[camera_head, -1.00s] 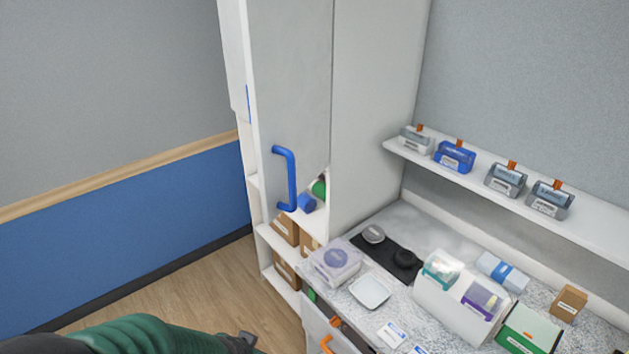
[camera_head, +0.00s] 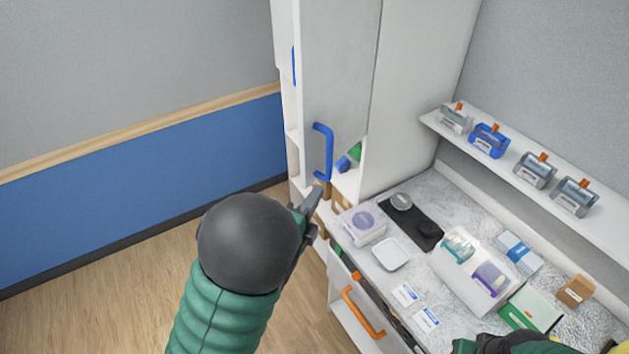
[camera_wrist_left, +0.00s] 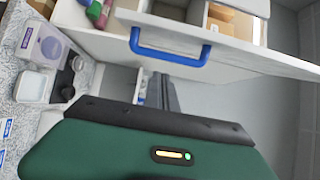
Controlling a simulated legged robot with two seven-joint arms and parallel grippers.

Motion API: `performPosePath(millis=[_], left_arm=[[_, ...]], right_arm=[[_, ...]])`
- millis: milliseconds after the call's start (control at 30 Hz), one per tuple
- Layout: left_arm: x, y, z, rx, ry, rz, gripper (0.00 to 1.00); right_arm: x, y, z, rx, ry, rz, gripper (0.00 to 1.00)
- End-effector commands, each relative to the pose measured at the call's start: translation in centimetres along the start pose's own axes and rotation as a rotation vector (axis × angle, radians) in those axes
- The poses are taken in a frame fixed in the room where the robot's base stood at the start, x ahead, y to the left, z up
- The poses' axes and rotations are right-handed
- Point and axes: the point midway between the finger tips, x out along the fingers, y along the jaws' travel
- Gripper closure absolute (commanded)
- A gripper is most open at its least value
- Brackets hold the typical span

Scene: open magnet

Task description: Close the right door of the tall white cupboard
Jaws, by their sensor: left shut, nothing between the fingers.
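The tall white cupboard (camera_head: 425,90) stands at the back, its right door (camera_head: 340,70) ajar with shelves showing below the door. The door's blue handle (camera_head: 325,152) also shows in the left wrist view (camera_wrist_left: 170,52). My left gripper (camera_head: 315,197) is shut and empty, just below the handle in the head view. In the left wrist view its dark fingers (camera_wrist_left: 165,95) point toward the door, apart from the handle. A dark part of my right arm shows at the bottom right edge; its finger state is unclear.
An open drawer with an orange handle (camera_head: 362,312) juts out below the counter. The floor at left is clear.

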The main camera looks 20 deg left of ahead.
Motion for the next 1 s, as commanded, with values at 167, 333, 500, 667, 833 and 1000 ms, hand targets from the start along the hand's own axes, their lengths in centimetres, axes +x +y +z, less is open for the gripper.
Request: performPosePath(millis=[167,333,500,667,833,1000], left_arm=[[2.6,-0.1,0.3,0.001,0.0,0.001,1.0],[6.4,-0.1,0.3,-0.001,0.0,0.001,1.0],[8.2,-0.2,2.1,0.0,-0.005,0.003,1.0],[8.5,-0.2,3.6,0.0,-0.002,0.001,1.0],[8.6,-0.1,4.0,-0.002,0.0,0.001,1.0],[8.6,-0.1,4.0,-0.002,0.0,0.001,1.0]], right_arm=[[1.1,0.0,0.2,0.0,0.001,0.0,0.73],[0.8,0.0,0.1,0.0,0.001,0.0,0.73],[0.4,0.0,0.1,-0.001,0.001,0.0,0.73],[0.1,0.0,0.0,0.0,0.001,0.0,0.73],[0.2,0.0,0.0,0.0,0.001,0.0,0.73],[0.2,0.0,0.0,0.0,0.001,0.0,0.73]])
